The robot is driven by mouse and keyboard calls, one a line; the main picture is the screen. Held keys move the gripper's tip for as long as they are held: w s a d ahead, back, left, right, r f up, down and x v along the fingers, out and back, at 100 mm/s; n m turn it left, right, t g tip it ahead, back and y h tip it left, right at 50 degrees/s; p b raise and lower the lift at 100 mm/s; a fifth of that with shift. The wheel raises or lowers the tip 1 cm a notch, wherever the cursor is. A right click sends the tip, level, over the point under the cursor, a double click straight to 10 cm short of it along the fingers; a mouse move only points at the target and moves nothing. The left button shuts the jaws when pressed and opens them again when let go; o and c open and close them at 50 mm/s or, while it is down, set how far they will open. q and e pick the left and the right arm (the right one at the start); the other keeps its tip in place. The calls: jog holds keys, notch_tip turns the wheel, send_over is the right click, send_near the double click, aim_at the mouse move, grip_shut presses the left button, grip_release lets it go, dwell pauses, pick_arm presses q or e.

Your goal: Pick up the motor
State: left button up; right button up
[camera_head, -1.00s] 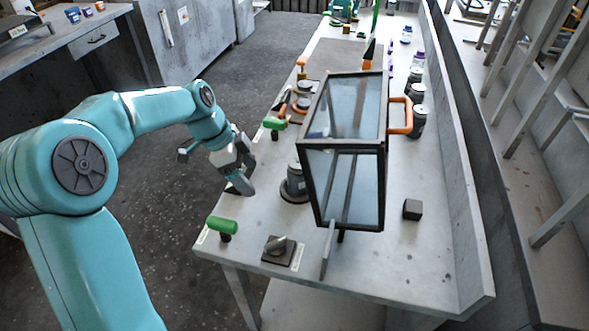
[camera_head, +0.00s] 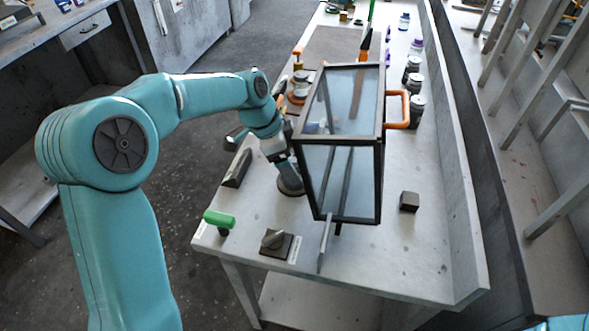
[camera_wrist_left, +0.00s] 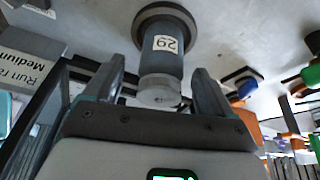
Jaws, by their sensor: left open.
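The motor looks to be the dark grey cylinder (camera_wrist_left: 165,62) with a white label "29" and a pale round cap, on a round dark base. In the left wrist view it stands between the two fingers of my left gripper (camera_wrist_left: 160,78), which is open, with visible gaps beside the cap. In the head view my left gripper (camera_head: 287,172) is at the table beside the glass case, and only the motor's round base (camera_head: 291,187) shows clearly below it. The motor's body is mostly hidden there by the gripper and the case. My right gripper does not show.
A dark-framed glass case (camera_head: 345,215) stands close right of the motor. A dark wedge-shaped block (camera_head: 236,167), a green-handled part (camera_head: 219,220) and a knob on a square plate (camera_head: 276,242) lie near the left edge. A small dark cube (camera_head: 409,202) sits right, with free table around it.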

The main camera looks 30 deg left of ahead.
pick_arm(q)
jog(key=shift+w+d+f, duration=0.45)
jog(key=shift+w+d, duration=0.05)
jog(key=shift+d, duration=0.25)
jog(key=shift+f, duration=0.15)
jog(key=c, duration=1.3)
